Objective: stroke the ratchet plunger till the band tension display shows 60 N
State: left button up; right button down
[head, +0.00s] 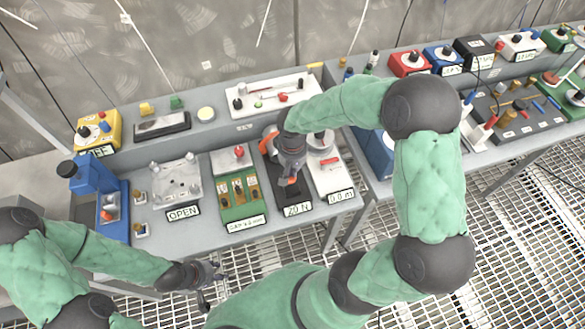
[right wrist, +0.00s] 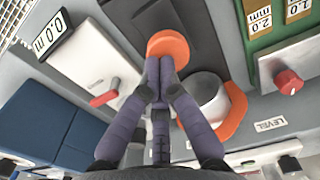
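The tension unit is a dark narrow block (head: 290,193) on the bench, with a display (head: 298,209) at its front edge that reads 20 N. Its orange round plunger cap shows in the right wrist view (right wrist: 168,44) and is mostly behind my right gripper in the head view. My right gripper (right wrist: 160,78) has its two fingers together with nothing seen between them. The fingertips are at the cap's edge; I cannot tell if they touch it. My left gripper (head: 212,286) hangs empty, fingers apart, in front of the bench, away from the unit.
A white unit (head: 330,172) reading 0.0 m with a red lever stands right of the tension unit. A green unit (head: 240,205) with a red knob stands left. A silver drum (right wrist: 205,98) with an orange band sits close by my right gripper. A blue press (head: 97,195) stands further left.

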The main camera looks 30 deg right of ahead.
jog(key=shift+f+b, duration=1.15)
jog(key=shift+f, duration=0.35)
pick_arm(q)
notch_tip(320, 180, down, 2)
jog(key=shift+f, duration=0.1)
pick_arm(e)
jog(key=shift+s, duration=0.1)
jog(key=shift+r+p, duration=0.5)
jog(key=shift+r, duration=0.05)
jog(key=r+p, duration=0.2)
jog(key=r, duration=0.2)
jog(key=shift+w+p, duration=0.2)
jog(key=shift+p, duration=0.15)
pick_arm(q)
jog(key=r, duration=0.1)
jog(key=r+p, duration=0.1)
jog(key=r, duration=0.1)
jog(key=s+r, duration=0.1)
jog(key=r, duration=0.1)
jog(key=shift+a, duration=0.25)
pick_arm(e)
notch_tip(320, 180, up, 9)
jog(key=shift+r, duration=0.1)
